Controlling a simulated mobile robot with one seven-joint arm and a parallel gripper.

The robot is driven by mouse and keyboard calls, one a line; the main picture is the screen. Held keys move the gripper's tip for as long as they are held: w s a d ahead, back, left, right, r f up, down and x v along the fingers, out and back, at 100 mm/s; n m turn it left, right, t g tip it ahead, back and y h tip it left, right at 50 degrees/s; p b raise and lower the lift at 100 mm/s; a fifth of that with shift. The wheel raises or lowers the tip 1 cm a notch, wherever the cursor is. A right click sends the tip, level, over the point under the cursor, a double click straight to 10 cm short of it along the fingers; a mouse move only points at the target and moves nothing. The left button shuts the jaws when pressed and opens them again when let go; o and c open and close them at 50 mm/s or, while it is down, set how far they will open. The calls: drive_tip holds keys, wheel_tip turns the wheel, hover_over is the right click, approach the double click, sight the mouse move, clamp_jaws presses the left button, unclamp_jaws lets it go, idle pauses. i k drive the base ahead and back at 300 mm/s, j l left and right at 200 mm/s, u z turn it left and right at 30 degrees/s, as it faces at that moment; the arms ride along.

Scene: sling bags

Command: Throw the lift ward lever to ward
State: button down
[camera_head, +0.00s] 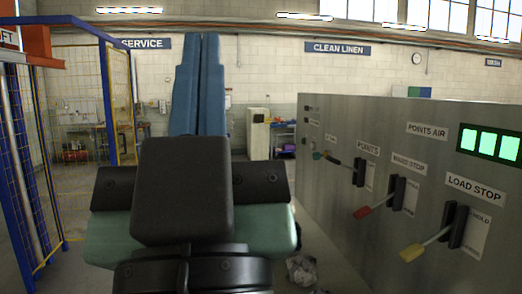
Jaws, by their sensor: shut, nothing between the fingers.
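A grey lever panel (345,115) runs along the right side. Its nearest lever, under the LOAD STOP label, has a yellow handle (411,253) pointing down and left. The lever under the ward stop label has a red handle (362,213), also pointing down and left. Under the POINTS label is a lever with a black handle (333,160). Farther along are small coloured handles (318,155) whose labels are too small to read, so I cannot tell which lever is lift ward. I cannot make out my gripper; my dark and green arm parts fill the lower middle.
A green lit display (490,142) is at the panel's right. A blue-framed mesh cage (120,95) stands at the left. Crumpled pale material (302,268) lies on the floor by the panel. A cabinet (259,133) stands at the back.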

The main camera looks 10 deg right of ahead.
sight(328, 158)
drive_tip(key=i+j+z, duration=0.1)
drive_tip(key=i+z, duration=0.25)
drive_tip(key=i, duration=0.15)
drive_tip(key=i+j+z, duration=0.35)
drive_tip(key=i, duration=0.15)
drive_tip(key=i+j+z, duration=0.35)
drive_tip(key=i, duration=0.15)
drive_tip(key=i+j+z, duration=0.5)
drive_tip(key=z, duration=0.25)
